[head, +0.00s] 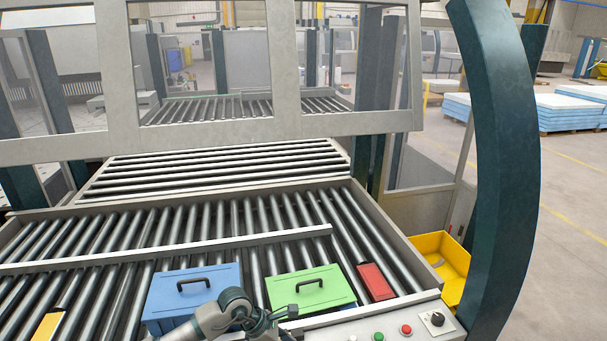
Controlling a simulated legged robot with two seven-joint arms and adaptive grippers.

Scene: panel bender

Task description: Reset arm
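One of my arms (235,312) shows at the bottom middle, in front of the blue box and the green box. Its gripper end lies near the lower left of the green box, and its fingers are too small and dark to tell open from shut. I cannot tell for certain which arm it is from its low entry. No other gripper shows.
A blue box (175,291) and a green box (318,284), both with black handles, sit on the roller table (110,225). A red block (375,281) lies right of them, a yellow piece (47,327) at lower left. A control panel (385,325) edges the front; a yellow bin (432,252) stands right.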

